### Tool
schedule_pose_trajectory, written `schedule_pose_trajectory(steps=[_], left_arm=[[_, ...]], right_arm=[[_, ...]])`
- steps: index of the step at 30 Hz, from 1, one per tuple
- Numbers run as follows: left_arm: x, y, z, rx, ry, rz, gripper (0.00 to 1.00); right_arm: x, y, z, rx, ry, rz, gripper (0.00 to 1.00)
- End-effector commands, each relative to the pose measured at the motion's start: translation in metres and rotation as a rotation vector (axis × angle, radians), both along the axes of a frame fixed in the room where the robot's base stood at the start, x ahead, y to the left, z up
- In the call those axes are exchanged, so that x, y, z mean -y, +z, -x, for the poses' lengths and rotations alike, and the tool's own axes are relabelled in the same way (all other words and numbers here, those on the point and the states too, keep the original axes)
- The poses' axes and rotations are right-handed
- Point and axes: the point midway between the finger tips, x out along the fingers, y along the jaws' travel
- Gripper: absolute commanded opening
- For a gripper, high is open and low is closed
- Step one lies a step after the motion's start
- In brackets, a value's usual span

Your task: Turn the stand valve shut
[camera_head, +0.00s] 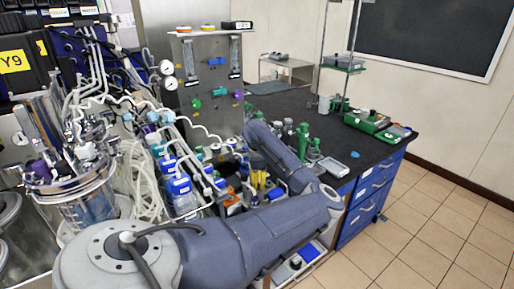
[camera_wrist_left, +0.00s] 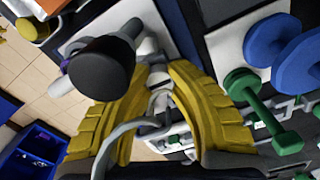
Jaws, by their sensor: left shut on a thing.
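My left gripper (camera_head: 259,179) reaches down among the valves and fittings at the middle of the bench in the head view, partly hidden by my own arm. In the left wrist view its two ribbed yellow fingers (camera_wrist_left: 160,88) are shut on a small pale grey-white piece (camera_wrist_left: 158,101), which looks like part of the stand valve. A dark round knob (camera_wrist_left: 102,68) with a grey stem is close beside the left finger. How far the valve is turned cannot be told. My right gripper is not in view.
Blue round handles (camera_wrist_left: 268,40) and a green valve (camera_wrist_left: 262,112) are close to the right finger in the wrist view. A glass vessel (camera_head: 80,195) and tubing crowd the left of the head view.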

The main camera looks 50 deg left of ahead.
Motion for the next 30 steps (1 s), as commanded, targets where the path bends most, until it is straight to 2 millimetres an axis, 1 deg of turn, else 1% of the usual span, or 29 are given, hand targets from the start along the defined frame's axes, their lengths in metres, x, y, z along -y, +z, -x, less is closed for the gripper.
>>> schedule_pose_trajectory(steps=[15, 16, 24, 30], left_arm=[[-0.0002, 0.0005, -0.0002, 0.000, -0.020, -0.001, 0.00], [-0.0002, 0.0005, -0.0002, 0.000, -0.020, -0.001, 0.18], [-0.0002, 0.0002, -0.0001, 0.000, -0.019, -0.001, 0.49], [-0.0001, 0.0001, 0.0000, 0.000, -0.019, 0.000, 0.50]], right_arm=[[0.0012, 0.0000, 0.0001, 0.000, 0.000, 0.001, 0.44], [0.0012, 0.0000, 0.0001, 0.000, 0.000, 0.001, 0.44], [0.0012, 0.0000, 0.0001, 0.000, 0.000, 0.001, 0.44], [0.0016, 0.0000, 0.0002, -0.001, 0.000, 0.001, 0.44]])
